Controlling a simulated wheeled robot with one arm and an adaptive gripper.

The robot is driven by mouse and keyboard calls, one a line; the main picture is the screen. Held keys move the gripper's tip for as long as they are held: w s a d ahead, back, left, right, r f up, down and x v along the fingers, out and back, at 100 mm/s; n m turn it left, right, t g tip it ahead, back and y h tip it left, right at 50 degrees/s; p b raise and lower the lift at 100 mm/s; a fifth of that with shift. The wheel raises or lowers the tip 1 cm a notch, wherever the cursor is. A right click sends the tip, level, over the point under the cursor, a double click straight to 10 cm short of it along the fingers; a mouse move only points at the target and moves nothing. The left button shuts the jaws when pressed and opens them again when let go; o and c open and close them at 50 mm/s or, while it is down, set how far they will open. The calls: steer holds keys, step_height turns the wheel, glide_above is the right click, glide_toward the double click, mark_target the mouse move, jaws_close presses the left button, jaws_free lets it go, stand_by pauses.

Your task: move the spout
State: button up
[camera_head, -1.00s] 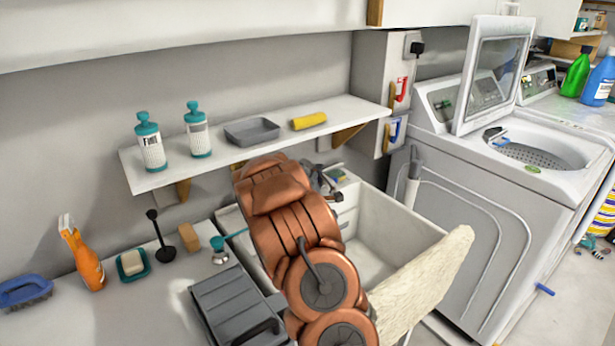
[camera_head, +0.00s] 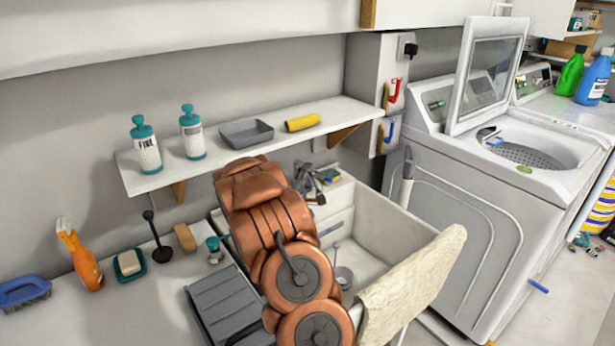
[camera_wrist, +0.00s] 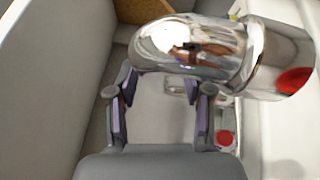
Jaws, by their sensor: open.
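The spout (camera_wrist: 190,45) is a shiny chrome tube crossing the top of the wrist view, with a red spot (camera_wrist: 293,80) near its right end. In the head view the small metal faucet (camera_head: 308,178) shows at the back of the sink, just right of my arm. My gripper (camera_wrist: 162,95) is open, its two fingers apart below the spout in the picture. The fingertips lie close to the spout's lower edge; I cannot tell whether they touch it. Nothing is seen held between them. In the head view my arm hides the gripper.
The white sink (camera_head: 385,225) has a pale cloth (camera_head: 415,285) over its front edge. A shelf (camera_head: 290,142) with bottles and a grey tray (camera_head: 246,133) hangs above. A washing machine (camera_head: 480,215) with its lid up stands right. A grey box (camera_head: 225,305) is left of my arm.

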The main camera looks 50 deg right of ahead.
steer(key=shift+a, duration=0.1)
steer(key=v, duration=1.1)
steer(key=shift+a, duration=0.4)
steer(key=shift+s+f, duration=0.1)
steer(key=shift+f, duration=0.05)
steer(key=shift+c, duration=0.2)
